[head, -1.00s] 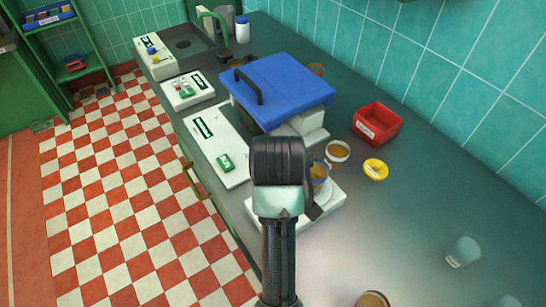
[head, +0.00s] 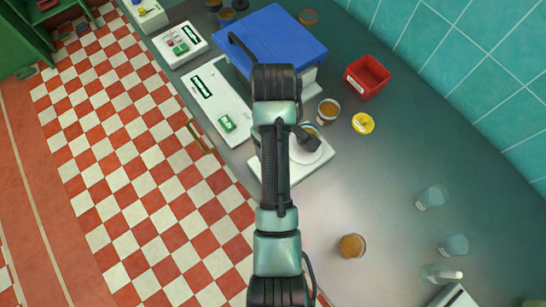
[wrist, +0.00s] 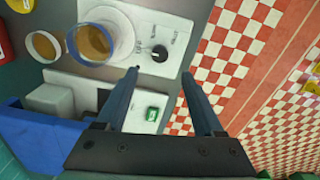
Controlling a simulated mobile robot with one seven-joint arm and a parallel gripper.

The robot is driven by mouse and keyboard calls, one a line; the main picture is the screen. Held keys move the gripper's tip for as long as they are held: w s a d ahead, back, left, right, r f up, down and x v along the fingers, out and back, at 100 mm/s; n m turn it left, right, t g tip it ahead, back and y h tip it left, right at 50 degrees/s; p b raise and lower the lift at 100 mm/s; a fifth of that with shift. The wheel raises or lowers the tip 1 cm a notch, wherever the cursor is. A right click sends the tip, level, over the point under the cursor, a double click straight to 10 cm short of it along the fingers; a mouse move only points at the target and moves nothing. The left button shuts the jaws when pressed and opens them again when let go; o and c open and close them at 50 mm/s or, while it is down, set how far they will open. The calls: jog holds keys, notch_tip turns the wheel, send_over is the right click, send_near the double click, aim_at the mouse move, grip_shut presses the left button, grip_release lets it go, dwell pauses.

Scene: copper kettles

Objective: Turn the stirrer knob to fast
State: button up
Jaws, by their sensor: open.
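The stirrer (head: 325,172) is a white box with a round top plate, in front of my arm in the head view. In the wrist view the stirrer (wrist: 182,25) shows its black round knob (wrist: 160,53) with small printed labels around it. I cannot surely tell which label the knob's mark points at. My gripper (wrist: 160,72) is open and empty. Its two fingers come up on either side of the knob's line, tips just short of it in the picture; no contact shows. My arm hides the knob in the head view.
A white-rimmed amber cup (head: 328,110), yellow dish (head: 363,123) and red bin (head: 367,76) stand near the stirrer. A blue-lidded device (head: 275,45) and a white panel with a green switch (head: 227,124) are beyond.

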notch_tip(320, 180, down, 10)
jog(key=shift+r+p, duration=0.25)
jog(key=shift+p, duration=0.2)
grip_shut()
